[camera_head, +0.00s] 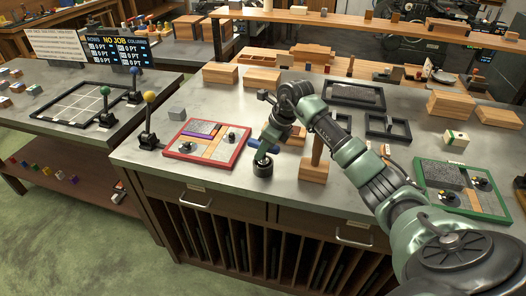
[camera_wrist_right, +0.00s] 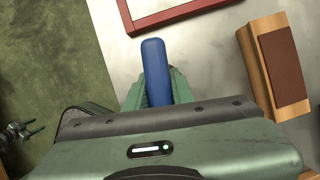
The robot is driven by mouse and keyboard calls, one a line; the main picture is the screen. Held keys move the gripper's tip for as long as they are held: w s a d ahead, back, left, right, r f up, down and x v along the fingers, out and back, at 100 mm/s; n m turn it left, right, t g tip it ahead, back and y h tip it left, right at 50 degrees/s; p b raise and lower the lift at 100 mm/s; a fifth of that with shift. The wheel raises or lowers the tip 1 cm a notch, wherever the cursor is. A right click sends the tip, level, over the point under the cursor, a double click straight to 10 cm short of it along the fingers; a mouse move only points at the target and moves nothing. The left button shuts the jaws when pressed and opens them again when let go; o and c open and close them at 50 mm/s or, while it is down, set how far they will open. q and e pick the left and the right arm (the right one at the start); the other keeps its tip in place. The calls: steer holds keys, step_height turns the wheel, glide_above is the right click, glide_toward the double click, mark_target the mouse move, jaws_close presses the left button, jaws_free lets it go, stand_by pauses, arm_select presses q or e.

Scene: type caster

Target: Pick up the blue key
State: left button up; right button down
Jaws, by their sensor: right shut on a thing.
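The blue key (camera_wrist_right: 155,72) is a long, rounded blue bar in the right wrist view. It lies between the green fingers of my right gripper (camera_wrist_right: 157,88), which is shut on it. In the head view my right gripper (camera_head: 264,156) is low at the front edge of the grey table, just right of the red-framed tray. A bit of the blue key (camera_head: 271,147) shows beside the gripper there; the arm hides much of it. I cannot tell whether the key touches the tabletop.
The red-framed tray (camera_head: 238,157) lies close to the left of the gripper. A wooden block with a post (camera_head: 314,170) stands close to the right. A yellow-knobbed lever (camera_head: 149,98) stands at the left corner. A green-framed tray (camera_head: 419,190) lies at the right.

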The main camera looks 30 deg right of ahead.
step_height(320, 180, up, 20)
steer(key=b, duration=0.3)
steer(key=c, duration=2.1)
jaws_free()
steer(key=shift+w+f, duration=0.1)
jaws_close()
stand_by(0.7)
